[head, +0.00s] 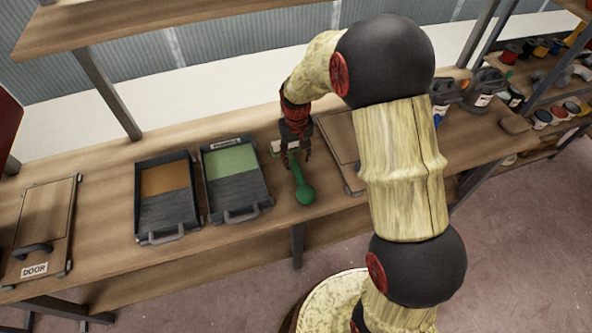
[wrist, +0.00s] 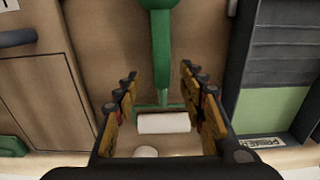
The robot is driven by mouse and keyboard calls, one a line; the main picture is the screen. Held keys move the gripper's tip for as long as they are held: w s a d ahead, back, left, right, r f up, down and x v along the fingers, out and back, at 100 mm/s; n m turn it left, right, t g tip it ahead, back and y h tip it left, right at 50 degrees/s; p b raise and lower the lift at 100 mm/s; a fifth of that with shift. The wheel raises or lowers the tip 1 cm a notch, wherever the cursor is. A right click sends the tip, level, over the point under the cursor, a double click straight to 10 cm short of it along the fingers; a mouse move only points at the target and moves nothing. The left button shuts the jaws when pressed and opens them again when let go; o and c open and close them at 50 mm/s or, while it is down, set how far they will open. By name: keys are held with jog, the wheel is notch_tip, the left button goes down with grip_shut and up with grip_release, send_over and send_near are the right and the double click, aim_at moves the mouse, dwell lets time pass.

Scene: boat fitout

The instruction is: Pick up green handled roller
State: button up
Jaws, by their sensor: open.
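The green handled roller (head: 304,190) lies on the wooden bench, right of the tray with green paint. Its thick green handle end points toward the bench's front edge. In the wrist view its green handle (wrist: 161,50) runs down from the top to a thin frame and a white roller sleeve (wrist: 164,123). My gripper (head: 296,158) is above the sleeve end of the roller. In the wrist view my gripper (wrist: 162,100) is open, its two fingers on either side of the roller's frame and sleeve. Whether the fingers touch it I cannot tell.
A tray with green paint (head: 207,181) and a tray with orange paint (head: 139,203) stand left of the roller. A door panel (head: 61,215) lies at the far left. A wooden panel (head: 337,138) lies to the right. Cans fill the right shelves.

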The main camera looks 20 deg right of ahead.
aim_at(296, 166)
notch_tip(296, 166, down, 5)
jog(key=shift+a+b, duration=0.15)
jog(key=shift+b, duration=0.85)
grip_shut()
